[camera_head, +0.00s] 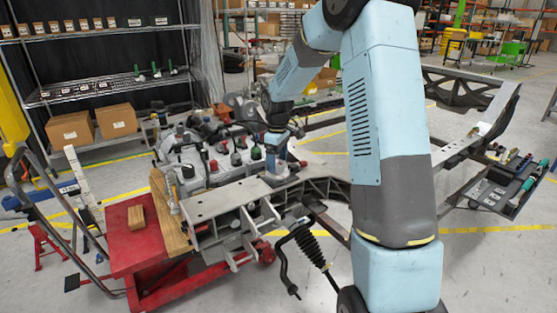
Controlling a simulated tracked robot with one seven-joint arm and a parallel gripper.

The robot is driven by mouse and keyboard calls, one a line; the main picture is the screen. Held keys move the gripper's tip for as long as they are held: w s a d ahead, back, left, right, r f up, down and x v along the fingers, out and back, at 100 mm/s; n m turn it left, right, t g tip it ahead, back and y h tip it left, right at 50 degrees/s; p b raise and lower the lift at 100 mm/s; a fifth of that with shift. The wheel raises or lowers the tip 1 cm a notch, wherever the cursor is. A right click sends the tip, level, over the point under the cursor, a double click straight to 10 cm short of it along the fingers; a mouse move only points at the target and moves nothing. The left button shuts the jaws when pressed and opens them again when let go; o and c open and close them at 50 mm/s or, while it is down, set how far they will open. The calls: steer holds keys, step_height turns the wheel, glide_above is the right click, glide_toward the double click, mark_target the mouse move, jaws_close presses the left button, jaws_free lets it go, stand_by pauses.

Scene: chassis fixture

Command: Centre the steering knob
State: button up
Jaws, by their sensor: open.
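A pale control housing (201,153) stands left of centre, with several knobs and levers on top in black, red and green. One has a dark green top (256,152) and another a red top (213,165). I cannot tell which is the steering knob or how it is turned. My arm reaches up from the front, over and down to the housing's right side. My gripper (277,170) points down just right of the green-topped knob, and I see nothing held in it. Its fingertips are small and partly lost against the dark parts behind, so contact is unclear.
A grey metal chassis frame (228,198) lies in front of the housing, beside a red cart (128,243) with a wooden block (136,217). A black bellows rod (308,245) hangs below. A tool tray (500,190) stands at right. My arm hides much of the middle.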

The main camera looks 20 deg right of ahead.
mark_target(277, 162)
step_height(277, 162, up, 14)
steer(key=shift+f, duration=0.2)
stand_by(0.5)
